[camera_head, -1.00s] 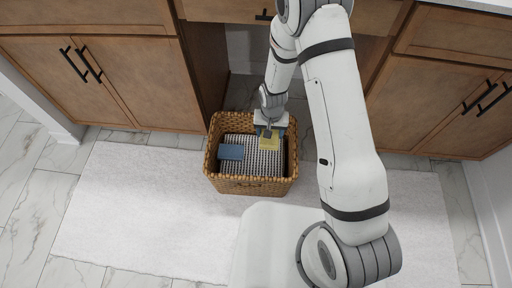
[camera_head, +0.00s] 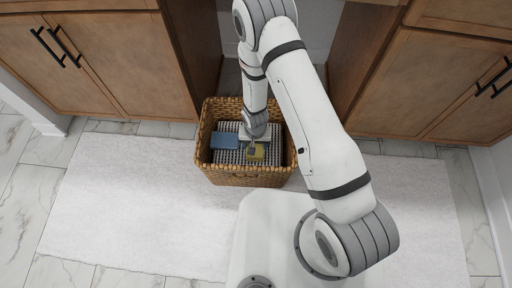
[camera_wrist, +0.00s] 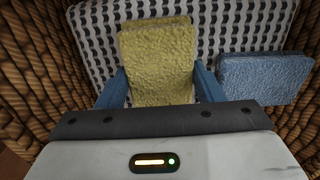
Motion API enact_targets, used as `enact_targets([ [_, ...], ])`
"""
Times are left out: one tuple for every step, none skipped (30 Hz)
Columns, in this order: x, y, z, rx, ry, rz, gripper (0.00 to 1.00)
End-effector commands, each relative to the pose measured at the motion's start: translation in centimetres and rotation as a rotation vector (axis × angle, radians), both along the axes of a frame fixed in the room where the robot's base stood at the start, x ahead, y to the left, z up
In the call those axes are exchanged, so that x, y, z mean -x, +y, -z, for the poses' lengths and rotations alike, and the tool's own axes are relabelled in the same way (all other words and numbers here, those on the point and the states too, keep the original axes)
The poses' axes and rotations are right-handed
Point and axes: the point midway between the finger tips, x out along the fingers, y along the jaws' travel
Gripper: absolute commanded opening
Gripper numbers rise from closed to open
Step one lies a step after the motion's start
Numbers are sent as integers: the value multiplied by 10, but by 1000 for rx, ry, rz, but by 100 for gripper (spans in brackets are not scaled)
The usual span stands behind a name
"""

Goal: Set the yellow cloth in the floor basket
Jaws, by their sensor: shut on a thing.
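The yellow cloth (camera_wrist: 157,62) is a folded, fuzzy pad held between the two blue fingers of my gripper (camera_wrist: 160,88) in the wrist view. My gripper is shut on the cloth, down within the basket's walls. I cannot tell whether the cloth touches the patterned cloth (camera_wrist: 215,30) lying beneath it in the basket. The basket's woven walls (camera_wrist: 30,80) show at both sides in the wrist view.
A folded blue cloth (camera_head: 224,141) lies on the patterned cloth in the basket, left of the yellow one. The basket stands on a white rug (camera_head: 140,200). Wooden cabinets (camera_head: 110,70) stand behind on both sides, with an open recess between them.

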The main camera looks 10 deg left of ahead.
Motion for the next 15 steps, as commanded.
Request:
enact_targets([
  [0,0,9,0,0,0,43],
  [0,0,10,0,0,0,43],
  [0,0,10,0,-1,0,43],
  [0,0,9,0,-1,1,43],
  [0,0,8,0,-1,1,43],
  [0,0,7,0,-1,1,43],
  [0,0,7,0,0,1,43],
  [0,0,7,0,0,1,43],
  [0,0,7,0,0,1,43],
  [0,0,8,0,0,1,43],
  [0,0,9,0,0,1,43],
  [0,0,11,0,0,1,43],
  [0,0,12,0,0,1,43],
  [0,0,11,0,0,1,62],
  [0,0,10,0,0,1,65],
])
